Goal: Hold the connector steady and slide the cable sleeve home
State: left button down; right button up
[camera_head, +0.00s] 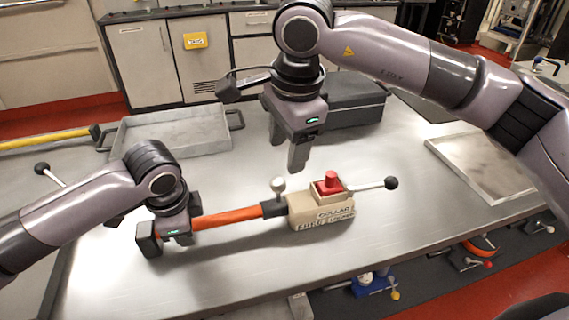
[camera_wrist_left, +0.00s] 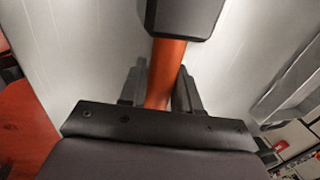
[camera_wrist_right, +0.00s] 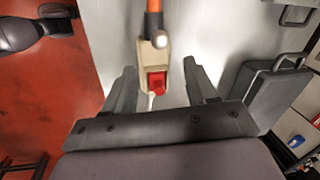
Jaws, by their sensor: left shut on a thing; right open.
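The beige connector (camera_head: 318,209) lies on the metal table (camera_head: 230,275), with a red knob (camera_head: 329,182) on top and a black-tipped lever (camera_head: 391,183) out to the right. An orange cable (camera_head: 228,218) with a dark sleeve (camera_head: 275,208) runs from the connector's left end. My left gripper (camera_head: 168,232) is shut on the orange cable; in the left wrist view the cable (camera_wrist_left: 165,75) passes between its fingers (camera_wrist_left: 160,90). My right gripper (camera_head: 297,152) is open and empty above the connector. The right wrist view shows the connector (camera_wrist_right: 153,63) ahead between its fingers (camera_wrist_right: 168,85).
A grey tray (camera_head: 175,138) stands at the back left and a dark case (camera_head: 350,103) behind my right gripper. A shallow metal tray (camera_head: 490,165) lies at the right. The table front is clear. A yellow bar (camera_head: 45,139) lies far left.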

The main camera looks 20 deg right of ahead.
pick_arm(q)
jog(key=shift+s+a+f, duration=0.15)
jog(key=shift+f, duration=0.25)
pick_arm(e)
jog(key=shift+s+r, duration=0.2)
jog(key=shift+r, duration=0.7)
pick_arm(q)
jog(key=c, duration=0.7)
grip_release()
pick_arm(e)
jog(key=shift+w, duration=0.1)
pick_arm(q)
jog(key=shift+r, duration=0.25)
